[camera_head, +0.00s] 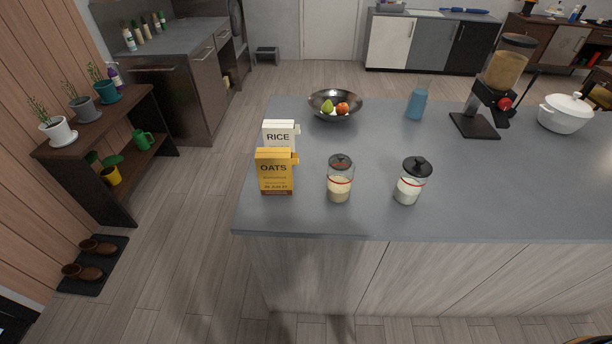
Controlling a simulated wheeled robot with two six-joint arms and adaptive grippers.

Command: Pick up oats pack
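The oats pack (275,173) is a yellow-orange box labelled OATS. It stands upright near the left front part of the grey island counter (480,212). A white RICE box (279,134) stands right behind it, its lower part hidden by the oats pack. Neither of my grippers is clearly visible in the head view.
Two glass jars with dark lids, a left one (340,181) and a right one (411,183), stand right of the oats. Behind are a fruit bowl (322,113), a blue bottle (416,104), a dispenser (490,95) and a white pot (566,115). Floor (200,215) left of the island is clear.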

